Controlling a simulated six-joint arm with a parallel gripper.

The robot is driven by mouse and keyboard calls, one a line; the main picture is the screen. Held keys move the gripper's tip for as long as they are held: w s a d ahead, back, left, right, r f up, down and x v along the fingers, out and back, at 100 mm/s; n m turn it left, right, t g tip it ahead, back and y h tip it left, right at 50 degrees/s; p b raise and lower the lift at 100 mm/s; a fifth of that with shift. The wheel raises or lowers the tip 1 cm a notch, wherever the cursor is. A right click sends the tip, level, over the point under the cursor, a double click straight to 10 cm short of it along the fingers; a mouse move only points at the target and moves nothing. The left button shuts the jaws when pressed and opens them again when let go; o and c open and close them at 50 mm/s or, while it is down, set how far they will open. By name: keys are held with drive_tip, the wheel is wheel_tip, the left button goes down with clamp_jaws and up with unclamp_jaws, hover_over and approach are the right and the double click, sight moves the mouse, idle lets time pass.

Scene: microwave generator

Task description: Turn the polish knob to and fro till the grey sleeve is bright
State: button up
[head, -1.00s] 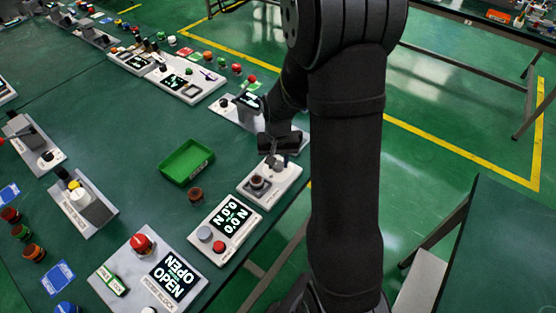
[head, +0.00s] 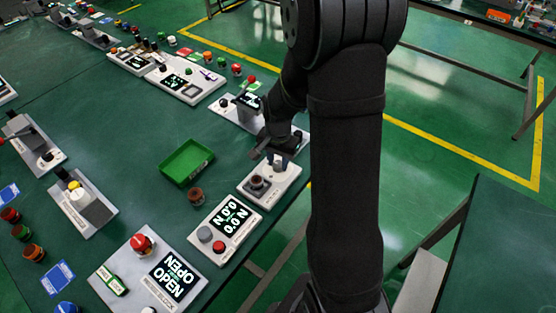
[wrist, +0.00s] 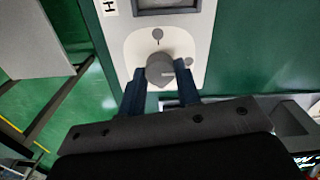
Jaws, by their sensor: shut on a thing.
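In the head view my gripper (head: 276,146) is over the far end of a white station (head: 284,181), and the knob is hidden there. A dark, brownish-grey round piece (head: 257,182) sits in a square holder on that station; it may be the sleeve, and it looks dull.
A green tray (head: 187,162) and a loose brown round part (head: 195,194) are to the left of the station. A display station with red and grey buttons (head: 225,229) stands nearer. Another station (head: 236,112) stands close behind my gripper. The table edge runs along the right.

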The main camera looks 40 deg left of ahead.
sight(278, 164)
drive_tip(key=o, duration=1)
drive_tip(key=shift+c, duration=0.2)
drive_tip(key=shift+r, duration=0.1)
wheel_tip(278, 164, up, 17)
